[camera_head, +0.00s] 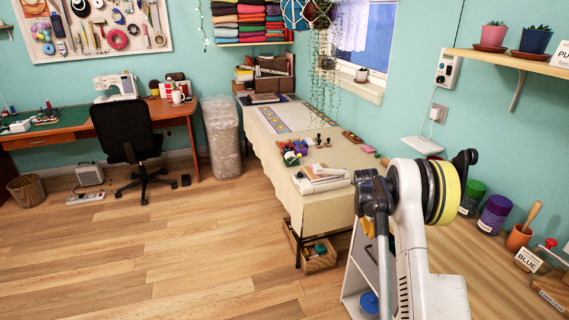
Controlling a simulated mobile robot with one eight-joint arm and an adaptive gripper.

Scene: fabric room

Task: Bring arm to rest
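My arm (408,215) is folded in the lower right of the head view, with white links, a yellow-and-black ring at a joint and a dark grey link on its left side. It stands in front of the wooden counter and the end of the cloth-covered table. No gripper fingers can be made out, and the arm's lower parts run out of the bottom of the picture. I cannot tell from this view whether the arm touches anything.
A wooden counter (476,262) on the right bears purple (494,214) and green jars, a mortar and a "BLUE" sign. A cloth-covered table (268,158) with craft items stands behind the arm. A black chair (128,137) is at the desk. The wooden floor (150,240) left of centre is clear.

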